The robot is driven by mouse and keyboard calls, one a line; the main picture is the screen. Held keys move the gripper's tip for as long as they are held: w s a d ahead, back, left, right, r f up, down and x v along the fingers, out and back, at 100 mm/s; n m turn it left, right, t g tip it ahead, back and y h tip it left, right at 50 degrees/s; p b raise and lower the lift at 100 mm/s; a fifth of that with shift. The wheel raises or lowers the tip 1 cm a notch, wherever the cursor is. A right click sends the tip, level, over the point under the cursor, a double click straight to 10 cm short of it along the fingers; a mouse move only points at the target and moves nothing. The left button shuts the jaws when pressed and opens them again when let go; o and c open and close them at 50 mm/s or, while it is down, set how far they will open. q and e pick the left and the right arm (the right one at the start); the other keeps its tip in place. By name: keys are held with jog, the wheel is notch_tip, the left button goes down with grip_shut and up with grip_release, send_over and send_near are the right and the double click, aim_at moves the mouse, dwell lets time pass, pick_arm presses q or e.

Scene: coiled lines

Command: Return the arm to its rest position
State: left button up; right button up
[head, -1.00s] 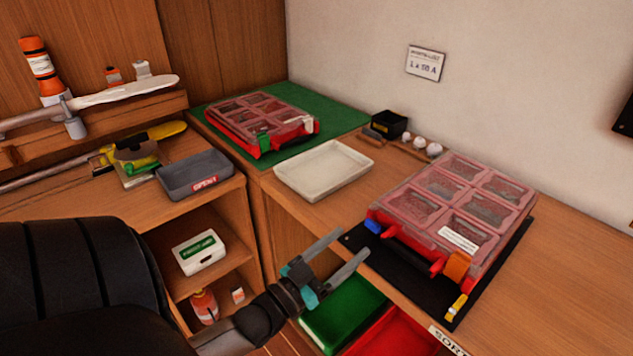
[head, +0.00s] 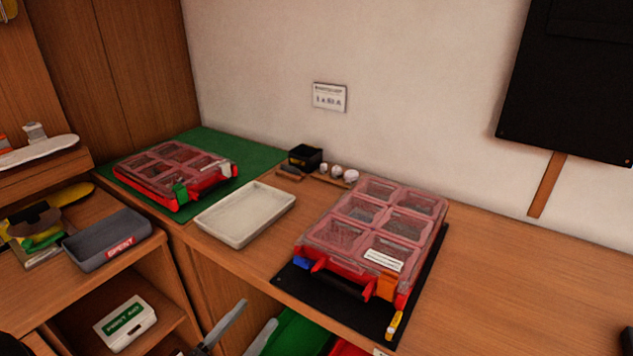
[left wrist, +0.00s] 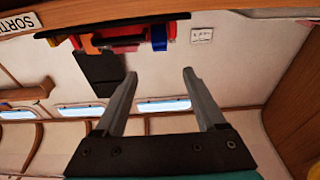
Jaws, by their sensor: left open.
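My left gripper (head: 233,335) shows at the bottom edge of the head view, low in front of the bench. In the left wrist view its two fingers (left wrist: 160,92) are spread apart with nothing between them. The rest of my left arm is mostly out of the head view. My right gripper is not in view.
A red clear-lidded organizer (head: 372,228) sits on a black mat (head: 345,308) on the bench. Another organizer (head: 172,172) lies on a green mat (head: 235,152). Between them is a white tray (head: 246,214). A grey SPENT bin (head: 107,240) stands left.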

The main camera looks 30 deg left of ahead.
pick_arm(q)
jog(key=s+d+f+g+y, duration=0.1)
jog(key=s+f+g, duration=0.15)
jog(key=f, duration=0.65)
jog(key=s+d+f+g, duration=0.15)
jog(key=f+g, duration=0.25)
jog(key=f, duration=0.6)
jog(key=s+f+g+y, duration=0.1)
jog(key=s+f+g, duration=0.2)
jog(key=f, duration=0.6)
jog(key=s+d+f+m+g, duration=0.1)
jog(key=s+d+f+g, duration=0.2)
jog(key=s+f, duration=0.4)
jog(key=s+d+f+g, duration=0.4)
jog(key=s+f+g, duration=0.2)
jog(key=s, duration=0.6)
jog(key=shift+s+d+f+m+h, duration=0.15)
jog(key=shift+f+m+h, duration=0.2)
jog(key=shift+f, duration=0.25)
jog(key=shift+g, duration=0.25)
